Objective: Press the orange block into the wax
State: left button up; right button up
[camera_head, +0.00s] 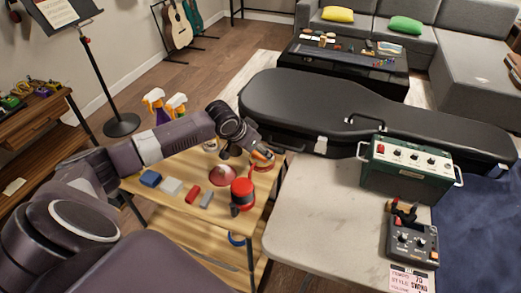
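My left arm reaches in from the left, and its gripper (261,156) is over the far right corner of the wooden bench (160,209). A small orange block (262,154) shows at the fingertips and appears to be held between them. A reddish round piece lies just under or beside the fingertips, partly hidden; I cannot tell if the block touches it. A dull pink-red round lump (222,175) sits on the bench to the left of the gripper. I cannot tell for sure which of these is the wax. My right gripper is not in view.
Blue (150,178), white (171,187), red (193,195) and grey (206,200) blocks lie along the bench. A red-and-black can (242,194) stands near its right edge. Spray bottles (155,104) stand behind my arm. A guitar case (330,105) and green amplifier (408,168) are at right.

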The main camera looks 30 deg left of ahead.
pick_arm(q)
jog(key=shift+f+p, duration=0.1)
jog(key=shift+p, duration=0.2)
dwell(1.4)
notch_tip(320, 180, up, 7)
jog(key=p, duration=0.8)
dwell(0.4)
dwell(0.4)
